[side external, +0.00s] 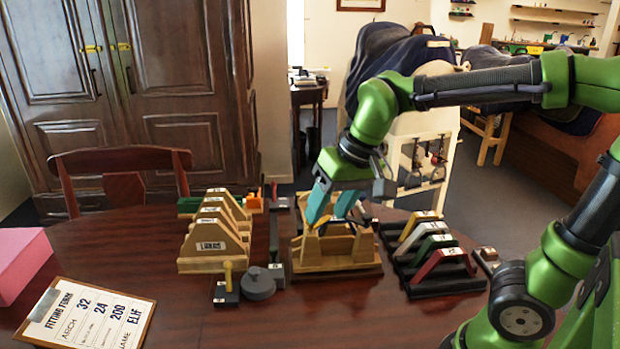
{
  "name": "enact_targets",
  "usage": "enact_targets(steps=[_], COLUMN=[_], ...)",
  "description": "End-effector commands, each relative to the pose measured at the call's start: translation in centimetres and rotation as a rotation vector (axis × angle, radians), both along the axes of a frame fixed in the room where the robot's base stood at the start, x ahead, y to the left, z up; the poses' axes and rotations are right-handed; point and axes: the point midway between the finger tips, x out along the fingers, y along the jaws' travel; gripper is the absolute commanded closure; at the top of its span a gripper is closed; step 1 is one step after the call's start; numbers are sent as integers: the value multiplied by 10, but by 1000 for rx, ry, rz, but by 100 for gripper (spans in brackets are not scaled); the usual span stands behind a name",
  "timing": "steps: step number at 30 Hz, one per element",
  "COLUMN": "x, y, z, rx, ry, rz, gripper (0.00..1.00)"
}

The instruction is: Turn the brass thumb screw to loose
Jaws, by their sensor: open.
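My gripper (331,212), with teal fingers, points down over the wooden fixture (337,264) in the middle of the table. Its two fingers are apart, at the upper part of the fixture. I cannot tell whether they touch it. I cannot make out a brass thumb screw on the fixture; the fingers cover part of its top. A small brass-coloured upright piece (228,275) stands on a dark labelled block at the front left of the fixture. I cannot tell what it is.
A wooden rack of arched pieces (212,247) stands left of the fixture. A dark rack (437,282) with yellow, green and red arches stands right. A grey round weight (257,284) sits in front. A clipboard (88,318) and pink block (20,262) lie left. The front middle table is clear.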

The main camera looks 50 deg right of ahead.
Motion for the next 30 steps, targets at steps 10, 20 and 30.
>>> enact_targets(steps=[10,20,30], x=[103,105,104], y=[6,-5,-26], z=[25,59,11], rx=[-235,-221,-221], ry=[199,126,129], rz=[-685,-1262,-1267], gripper=[48,48,48])
